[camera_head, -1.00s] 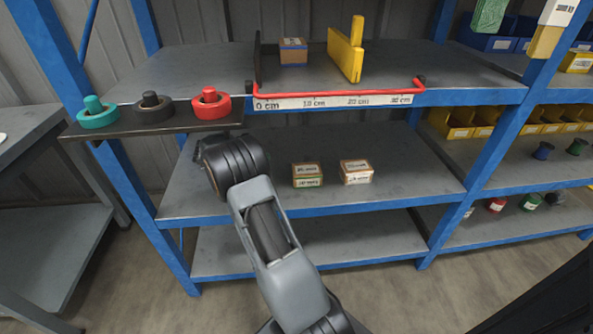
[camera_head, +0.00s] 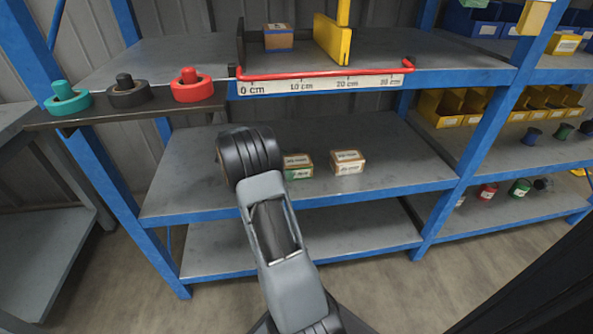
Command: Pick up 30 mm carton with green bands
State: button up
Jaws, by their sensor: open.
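The carton with green bands (camera_head: 299,167) stands on the middle shelf, brown with a white label on top and green along its front. My arm hides its left edge in this view. A second carton (camera_head: 348,162), brown with pale bands, stands just to its right with a small gap between them. My arm reaches up from the bottom of the picture and its black joint shows left of the green-banded carton. My gripper's fingers do not show.
Above, the top shelf holds a blue-banded carton (camera_head: 278,37), a yellow upright piece (camera_head: 332,40) and a red rail (camera_head: 320,73) over a centimetre scale. Teal, black and red rotors sit on a dark ledge (camera_head: 130,112) at left. The middle shelf (camera_head: 410,172) is bare right of the cartons.

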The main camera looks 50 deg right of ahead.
jog(key=x, duration=0.2)
jog(key=shift+s+d+f, duration=0.15)
jog(key=shift+d, duration=0.05)
jog(key=c, duration=1)
jog(key=shift+c, duration=0.2)
